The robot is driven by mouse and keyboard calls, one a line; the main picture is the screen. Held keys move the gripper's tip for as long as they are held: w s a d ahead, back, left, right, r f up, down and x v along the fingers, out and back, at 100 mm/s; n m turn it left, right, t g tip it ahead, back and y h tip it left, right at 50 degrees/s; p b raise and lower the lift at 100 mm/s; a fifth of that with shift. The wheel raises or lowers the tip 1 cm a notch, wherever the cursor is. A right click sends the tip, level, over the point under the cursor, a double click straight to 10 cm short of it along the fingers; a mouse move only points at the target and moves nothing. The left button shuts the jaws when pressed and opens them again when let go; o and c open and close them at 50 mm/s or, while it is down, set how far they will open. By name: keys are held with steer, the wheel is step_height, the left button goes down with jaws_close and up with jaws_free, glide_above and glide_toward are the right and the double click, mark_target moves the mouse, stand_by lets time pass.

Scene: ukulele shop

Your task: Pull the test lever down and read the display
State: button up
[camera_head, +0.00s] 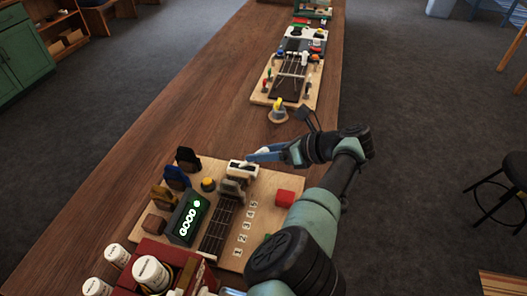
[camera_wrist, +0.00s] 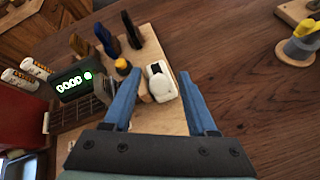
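The dark display box (camera_head: 187,218) stands on a light wooden board (camera_head: 285,182) and shows green "GOOD" with a round green mark. The display also shows in the wrist view (camera_wrist: 75,87). A white piece with a dark slot (camera_head: 242,168) sits at the board's far edge, with a grey block in front of it. I cannot tell which part is the test lever. My gripper (camera_head: 254,157) is over that edge. In the wrist view its blue fingers (camera_wrist: 160,98) are spread, with the white piece (camera_wrist: 161,85) between them; contact cannot be told.
The board also carries a yellow knob (camera_head: 208,184), a red block (camera_head: 285,197), strings and numbered tiles. Dark, blue and yellow upright pieces line its left side.

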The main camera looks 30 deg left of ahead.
steer(key=v, duration=1.3)
steer(key=shift+b, duration=0.3)
